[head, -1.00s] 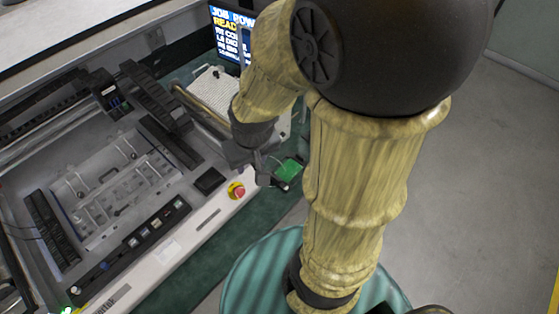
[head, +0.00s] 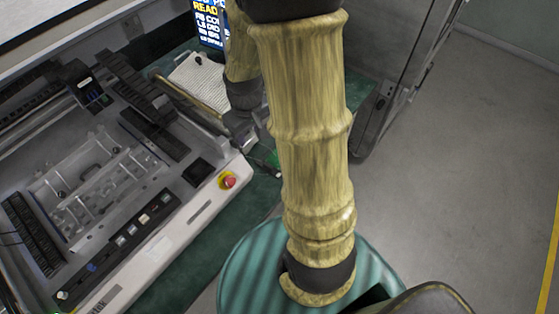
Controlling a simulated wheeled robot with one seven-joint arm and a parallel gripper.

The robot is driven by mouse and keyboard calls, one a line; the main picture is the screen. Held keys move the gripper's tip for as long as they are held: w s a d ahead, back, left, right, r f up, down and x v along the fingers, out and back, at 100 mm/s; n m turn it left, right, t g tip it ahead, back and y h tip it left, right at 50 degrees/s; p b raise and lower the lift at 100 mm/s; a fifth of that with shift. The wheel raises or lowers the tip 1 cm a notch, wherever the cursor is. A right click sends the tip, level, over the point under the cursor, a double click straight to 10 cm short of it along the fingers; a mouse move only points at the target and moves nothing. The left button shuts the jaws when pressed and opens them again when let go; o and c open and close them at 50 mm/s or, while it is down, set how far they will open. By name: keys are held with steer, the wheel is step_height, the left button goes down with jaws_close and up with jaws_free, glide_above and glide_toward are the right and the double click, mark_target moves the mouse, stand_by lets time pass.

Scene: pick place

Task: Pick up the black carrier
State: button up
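Several black parts lie on the grey machine bed; I cannot tell which is the black carrier. A long black ribbed piece (head: 137,80) lies at the bed's back right, with a flatter black piece (head: 155,135) in front of it. A small black square (head: 198,172) lies near the red button. My gripper (head: 256,150) is low beyond the machine's right corner, mostly hidden behind my arm. Its fingers are too small and covered to read. A small green piece (head: 273,158) shows beside it; whether it is held is unclear.
The machine (head: 150,250) fills the left, with a red emergency button (head: 228,181) on a yellow base at its front edge. A white ridged pad (head: 200,82) and a lit screen (head: 209,25) are behind. Grey floor at right is clear.

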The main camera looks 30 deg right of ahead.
steer(key=n+g+b, duration=0.1)
steer(key=n+b, duration=0.1)
steer(key=b, duration=0.1)
glide_above(270, 166)
step_height(270, 166, down, 12)
steer(key=shift+s+a+r, duration=0.1)
steer(key=shift+s+a, duration=0.05)
steer(key=shift+a, duration=0.25)
step_height(270, 166, down, 12)
steer(key=shift+f+p, duration=0.1)
steer(key=shift+p, duration=1.1)
steer(key=shift+d+f+p, duration=0.15)
steer(key=shift+f+p, duration=0.35)
steer(key=shift+f, duration=0.15)
steer(key=shift+d+f+p, duration=0.15)
steer(key=shift+f+p, duration=0.45)
steer(key=shift+f, duration=1.35)
